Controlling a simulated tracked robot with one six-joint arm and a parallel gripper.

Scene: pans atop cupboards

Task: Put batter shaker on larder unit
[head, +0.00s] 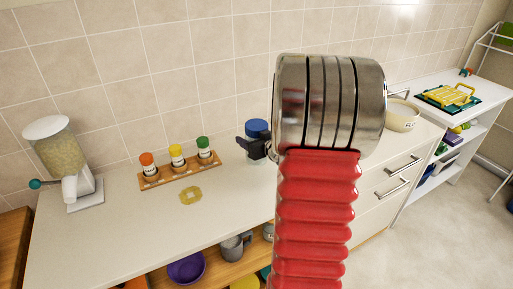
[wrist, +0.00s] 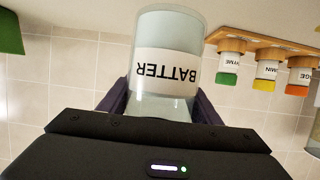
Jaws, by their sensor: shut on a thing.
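The batter shaker (wrist: 170,35) is a clear jar with a white label reading BATTER, upside down in the wrist view. Its blue lid (head: 257,127) shows in the head view, at the back of the counter. My gripper (head: 256,150) is shut on the shaker, with a dark finger on each side of it in the wrist view. My red and metal arm hides part of the shaker's surroundings in the head view. I cannot tell whether its base touches the counter. Which furniture piece is the larder unit is not marked.
A wooden rack (head: 180,172) with several coloured-cap spice jars stands left of the shaker. A grain dispenser (head: 62,155) is at far left. A cream FLOUR bowl (head: 402,115) sits right of my arm. A white shelf unit (head: 432,112) at right bears a yellow rack (head: 450,96).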

